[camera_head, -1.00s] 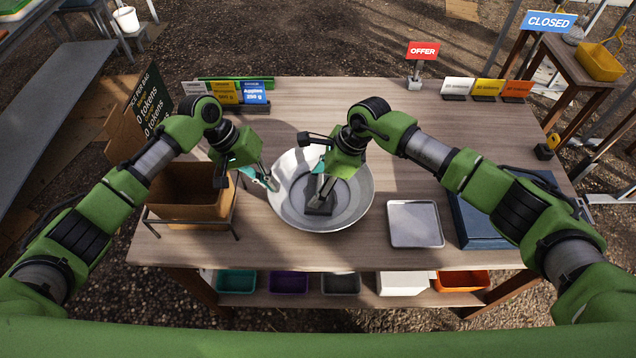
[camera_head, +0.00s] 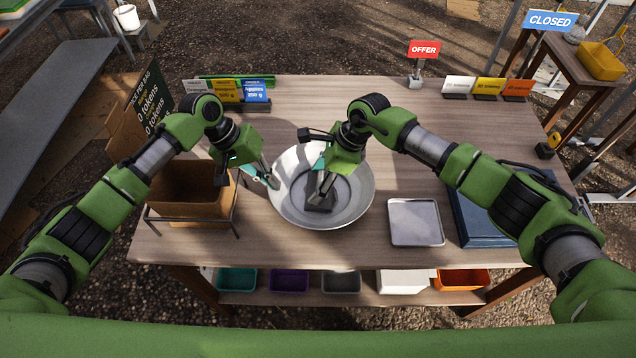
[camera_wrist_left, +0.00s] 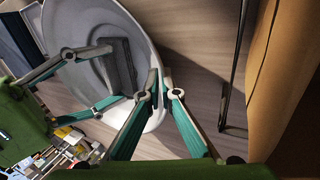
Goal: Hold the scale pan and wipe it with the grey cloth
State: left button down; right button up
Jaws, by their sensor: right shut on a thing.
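The scale pan (camera_head: 355,213) is a wide, shallow, round metal dish near the middle of the table. My left gripper (camera_head: 274,184) is at its left rim. In the left wrist view, its fingertips (camera_wrist_left: 161,80) are close together with the pan's rim between them, one finger inside and one outside. My right gripper (camera_head: 319,200) points down into the pan, shut on the dark grey cloth (camera_head: 321,204). The cloth lies against the pan's inner floor, and its upper part is partly hidden by the fingers. The cloth also shows in the left wrist view (camera_wrist_left: 120,62).
A cardboard box (camera_head: 185,205) in a wire stand is left of the pan. A square metal tray (camera_head: 415,222) and a blue case (camera_head: 485,222) are to the right. Price signs stand along the back edge. The table behind the pan is clear.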

jog(key=shift+w+d+f, duration=0.1)
jog(key=shift+d+f, duration=0.2)
jog(key=shift+d, duration=0.05)
jog(key=shift+s, duration=0.9)
jog(key=shift+a+r, duration=0.1)
jog(key=shift+w+a+r, duration=0.1)
jog(key=shift+w+r, duration=0.15)
jog(key=shift+w, duration=0.75)
jog(key=shift+s, duration=0.15)
jog(key=shift+s+a+r, duration=0.1)
jog(key=shift+s, duration=0.7)
